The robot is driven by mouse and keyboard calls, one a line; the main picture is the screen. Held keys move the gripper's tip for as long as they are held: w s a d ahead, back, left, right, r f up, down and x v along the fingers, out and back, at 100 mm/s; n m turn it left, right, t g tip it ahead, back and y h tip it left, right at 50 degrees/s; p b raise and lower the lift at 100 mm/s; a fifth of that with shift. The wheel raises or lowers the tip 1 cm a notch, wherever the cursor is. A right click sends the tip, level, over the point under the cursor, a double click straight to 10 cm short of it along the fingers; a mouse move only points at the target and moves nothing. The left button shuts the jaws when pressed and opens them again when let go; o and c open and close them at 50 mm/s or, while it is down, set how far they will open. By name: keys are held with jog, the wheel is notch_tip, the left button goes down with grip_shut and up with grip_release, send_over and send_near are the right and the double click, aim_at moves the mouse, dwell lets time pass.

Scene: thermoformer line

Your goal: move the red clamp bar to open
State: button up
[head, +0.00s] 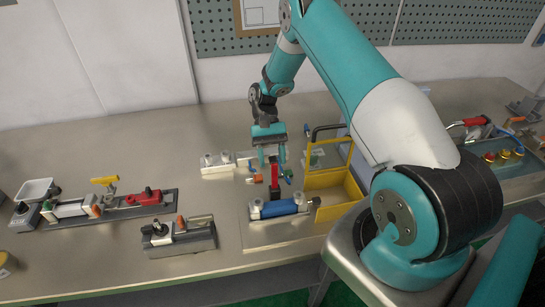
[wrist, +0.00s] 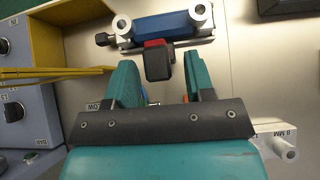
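A red bar with a dark part (head: 275,175) stands up beside the blue cylinder (head: 274,208), just below my gripper (head: 269,154). In the wrist view its dark block with a red edge (wrist: 158,62) lies between and slightly beyond the fingertips. The blue cylinder (wrist: 165,25) with its grey end mounts lies behind it. My gripper (wrist: 160,75) is open, with one teal finger on each side of the bar and a visible gap on both sides. I cannot tell whether the fingertips are level with the bar in depth.
A yellow-framed box (head: 325,180) stands close to the right of the bar. A white block fixture (head: 217,162) is behind left, and a grey fixture (head: 180,236) is at front left. Another fixture with a red part (head: 146,196) is at far left. Open steel bench lies between.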

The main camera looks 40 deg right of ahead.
jog(key=shift+w+r, duration=0.1)
jog(key=p+v, duration=0.7)
jog(key=p, duration=0.1)
jog(key=shift+r+p, duration=0.25)
jog(key=shift+p, duration=0.15)
jog(key=shift+p, duration=0.3)
jog(key=shift+d+f, duration=0.1)
jog(key=shift+f, duration=0.1)
